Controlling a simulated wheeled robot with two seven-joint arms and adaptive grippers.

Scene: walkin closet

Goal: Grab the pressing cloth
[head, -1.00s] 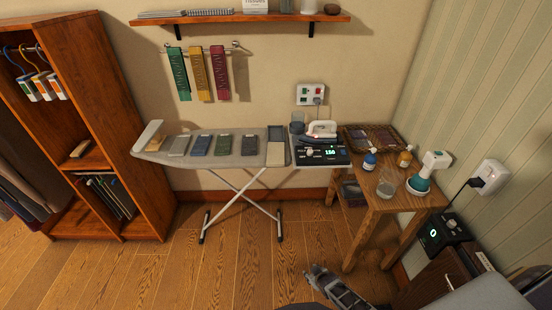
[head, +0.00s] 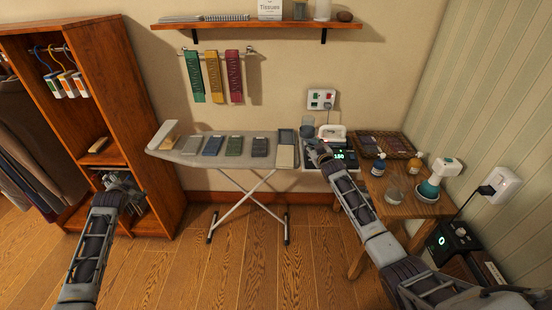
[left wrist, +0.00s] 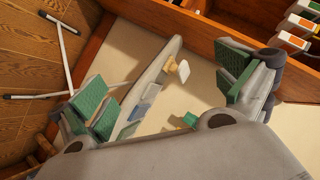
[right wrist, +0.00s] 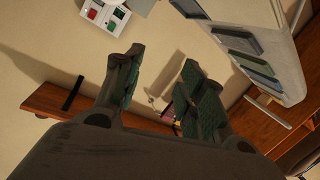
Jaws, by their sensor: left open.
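Several folded cloths lie in a row on the ironing board (head: 200,160): a light grey one (head: 191,145), a blue one (head: 212,146), a dark green one (head: 234,146) and a dark grey one (head: 260,147). Which of these, if any, is the pressing cloth I cannot tell. My right gripper (head: 318,152) is over the board's right end, by the iron (head: 332,132); the right wrist view shows its fingers (right wrist: 160,75) apart with nothing between them. My left gripper (head: 122,182) is in front of the wooden closet, left of the board, open and empty (left wrist: 165,85).
Green, yellow and red patterned strips (head: 213,76) hang on a wall rail. A beige open box (head: 286,155) sits near the board's right end. A wooden side table (head: 400,207) holds bottles, a glass and a basket (head: 385,145). The floor before the board is clear.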

